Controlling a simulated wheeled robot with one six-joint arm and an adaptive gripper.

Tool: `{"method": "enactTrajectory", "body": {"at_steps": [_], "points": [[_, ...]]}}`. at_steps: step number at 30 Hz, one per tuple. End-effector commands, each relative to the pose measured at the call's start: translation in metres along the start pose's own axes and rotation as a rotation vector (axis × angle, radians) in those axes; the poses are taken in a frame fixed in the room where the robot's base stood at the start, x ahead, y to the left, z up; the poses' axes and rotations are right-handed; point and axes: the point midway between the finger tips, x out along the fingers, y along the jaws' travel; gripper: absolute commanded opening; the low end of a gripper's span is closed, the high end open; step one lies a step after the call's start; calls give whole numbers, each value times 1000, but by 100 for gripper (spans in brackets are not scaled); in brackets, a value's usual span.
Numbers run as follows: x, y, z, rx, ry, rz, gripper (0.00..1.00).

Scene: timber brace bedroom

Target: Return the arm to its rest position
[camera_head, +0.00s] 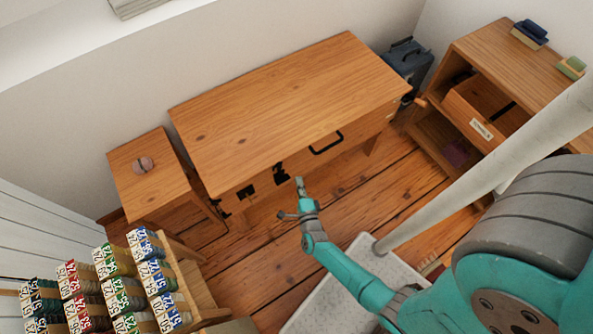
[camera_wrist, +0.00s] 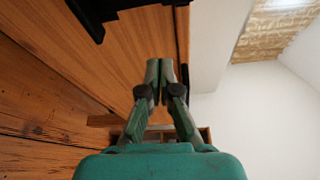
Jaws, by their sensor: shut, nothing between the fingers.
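My gripper (camera_head: 299,183) is at the end of my teal arm, in front of the wooden desk (camera_head: 290,100) and near its front edge in the head view. In the wrist view, my gripper (camera_wrist: 160,65) has its two fingers together, with nothing between them. The arm is stretched out from the lower right over the floor. The desk front carries a black handle (camera_head: 326,142). In the wrist view a black part (camera_wrist: 100,15) on a wooden face shows at the top, left of the fingers.
A small side table (camera_head: 150,195) with a round object (camera_head: 143,164) stands left. A shelf unit (camera_head: 500,50) with an open drawer (camera_head: 482,128) stands right. A rack of numbered spools (camera_head: 100,285) is at lower left.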

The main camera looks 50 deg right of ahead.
Motion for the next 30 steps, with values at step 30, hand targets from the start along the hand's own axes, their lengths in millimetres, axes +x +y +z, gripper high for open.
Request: {"method": "enactTrajectory", "body": {"at_steps": [30], "points": [[-138,-64,8,-474,-250,1,0]]}}
